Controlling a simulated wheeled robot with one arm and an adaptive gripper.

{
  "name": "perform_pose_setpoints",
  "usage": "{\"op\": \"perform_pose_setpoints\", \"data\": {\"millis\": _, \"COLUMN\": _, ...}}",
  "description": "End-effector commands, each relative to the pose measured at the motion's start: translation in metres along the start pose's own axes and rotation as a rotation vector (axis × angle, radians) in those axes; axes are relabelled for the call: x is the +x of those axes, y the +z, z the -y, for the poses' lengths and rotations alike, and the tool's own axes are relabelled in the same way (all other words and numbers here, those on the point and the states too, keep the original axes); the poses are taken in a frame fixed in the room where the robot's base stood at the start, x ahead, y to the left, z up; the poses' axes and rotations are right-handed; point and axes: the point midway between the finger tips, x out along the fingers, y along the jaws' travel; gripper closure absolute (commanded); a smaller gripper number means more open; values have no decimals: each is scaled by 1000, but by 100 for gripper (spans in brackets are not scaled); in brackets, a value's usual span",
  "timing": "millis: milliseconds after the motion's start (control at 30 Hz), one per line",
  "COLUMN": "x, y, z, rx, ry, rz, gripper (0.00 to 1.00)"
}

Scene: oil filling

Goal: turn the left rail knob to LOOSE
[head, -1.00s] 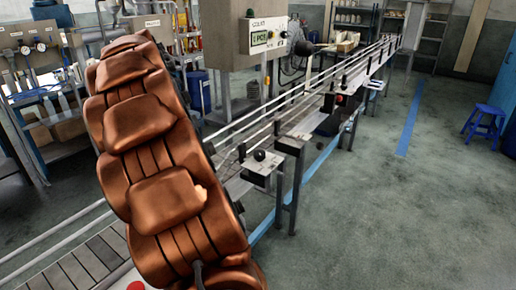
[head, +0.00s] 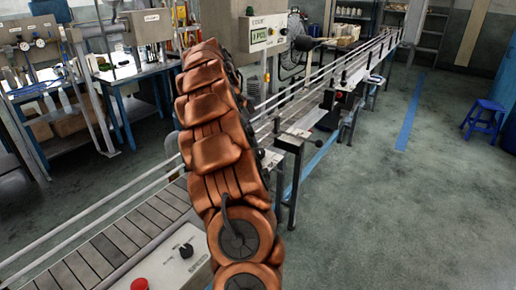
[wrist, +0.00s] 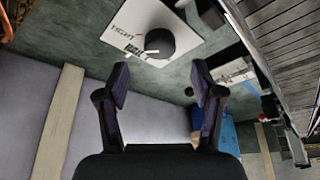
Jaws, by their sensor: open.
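The rail knob (wrist: 160,42) is a dark round knob on a white plate (wrist: 125,22) in the wrist view. The word TIGHT is printed to its left. A pale pointer mark on the knob points left in the picture, near some dark lettering too small to read. My gripper (wrist: 160,80) is open, its two dark fingertips apart on either side below the knob in the picture. Nothing is between the fingers, and they do not appear to touch the knob. In the head view my copper-coloured arm hides my gripper and much of the near rail.
The conveyor (head: 110,245) with its guide rails runs from lower left to the back. A speed box with a black knob (head: 186,250) and a red button (head: 139,284) stands at the near side.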

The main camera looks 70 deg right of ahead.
Motion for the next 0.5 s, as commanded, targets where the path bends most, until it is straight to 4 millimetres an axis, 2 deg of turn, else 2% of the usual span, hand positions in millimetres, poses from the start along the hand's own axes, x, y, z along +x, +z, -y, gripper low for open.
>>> {"op": "perform_pose_setpoints", "data": {"millis": 300, "x": 36, "y": -1, "z": -1, "rx": -1, "ry": 3, "rz": -1, "gripper": 33}}
{"op": "perform_pose_setpoints", "data": {"millis": 500, "x": 52, "y": 0, "z": 0, "rx": -1, "ry": 0, "rz": 0, "gripper": 33}}
